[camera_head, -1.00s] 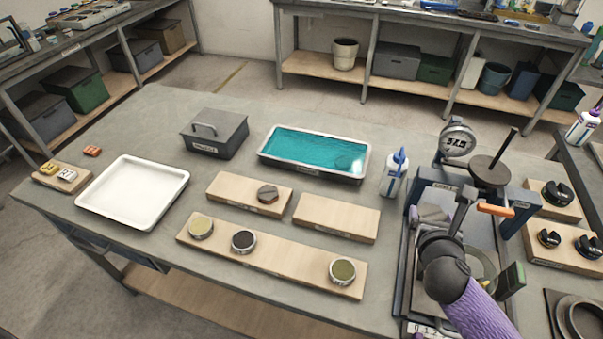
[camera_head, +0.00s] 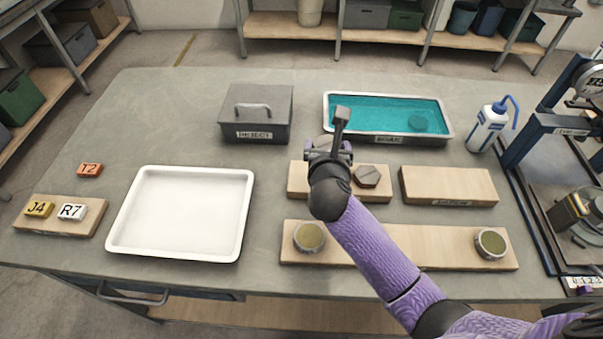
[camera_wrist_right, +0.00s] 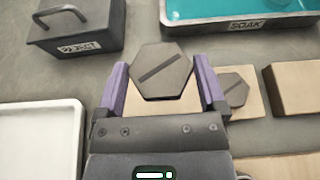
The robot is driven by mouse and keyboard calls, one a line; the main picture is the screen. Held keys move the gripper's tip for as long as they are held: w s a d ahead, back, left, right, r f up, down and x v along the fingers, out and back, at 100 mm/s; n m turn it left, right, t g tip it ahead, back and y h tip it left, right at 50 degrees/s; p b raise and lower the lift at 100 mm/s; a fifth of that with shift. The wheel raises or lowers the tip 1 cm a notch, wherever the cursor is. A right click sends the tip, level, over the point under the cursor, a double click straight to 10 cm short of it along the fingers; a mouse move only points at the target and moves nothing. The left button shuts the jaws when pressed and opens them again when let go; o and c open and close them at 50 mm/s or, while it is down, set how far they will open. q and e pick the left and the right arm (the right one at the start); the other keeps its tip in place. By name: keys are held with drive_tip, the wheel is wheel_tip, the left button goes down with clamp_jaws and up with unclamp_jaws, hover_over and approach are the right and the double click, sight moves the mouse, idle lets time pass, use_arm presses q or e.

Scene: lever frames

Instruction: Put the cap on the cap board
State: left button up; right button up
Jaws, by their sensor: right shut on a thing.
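My right gripper (camera_head: 330,148) is over the middle of the table, above the far left part of a wooden board (camera_head: 298,180). In the right wrist view its two fingers (camera_wrist_right: 161,68) are shut on a grey hexagonal cap (camera_wrist_right: 165,58) with a slot across its top. The cap is held above the table. A second, similar slotted cap (camera_head: 367,176) lies on the wooden board, just right of the gripper; it also shows in the wrist view (camera_wrist_right: 235,88). I cannot read this board's label. My left gripper is not in view.
An empty wooden board (camera_head: 448,184) lies to the right. A long front board (camera_head: 425,252) holds round pots, its middle partly behind my arm. The grey reject box (camera_head: 255,112) and teal soak tray (camera_head: 340,128) stand behind. A white tray (camera_head: 240,230) is at left.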

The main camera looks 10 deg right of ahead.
drive_tip(key=f+b, duration=0.1)
drive_tip(key=f, duration=0.1)
drive_tip(key=f+b, duration=0.1)
drive_tip(key=f, duration=0.2)
drive_tip(key=f+b, duration=0.1)
drive_tip(key=f, duration=0.2)
drive_tip(key=shift+s+d+f+b, duration=0.1)
drive_tip(key=shift+d+f+b, duration=0.05)
drive_tip(key=shift+d+b, duration=0.15)
drive_tip(key=shift+f, duration=0.3)
drive_tip(key=shift+r, duration=0.1)
drive_tip(key=shift+f, duration=0.2)
drive_tip(key=o, duration=1.3)
drive_tip(key=shift+c, duration=0.2)
drive_tip(key=shift+s+a+r, duration=0.15)
drive_tip(key=shift+s+r, duration=0.1)
drive_tip(key=shift+r, duration=0.15)
drive_tip(key=p+v, duration=0.3)
drive_tip(key=v, duration=0.7)
drive_tip(key=shift+s+r, duration=0.1)
drive_tip(key=shift+s, duration=0.15)
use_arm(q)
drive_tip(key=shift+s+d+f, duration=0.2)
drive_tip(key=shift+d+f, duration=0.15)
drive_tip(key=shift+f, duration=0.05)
use_arm(e)
drive_tip(key=shift+s+a+r, duration=0.1)
drive_tip(key=shift+s+a, duration=0.05)
drive_tip(key=shift+s, duration=0.25)
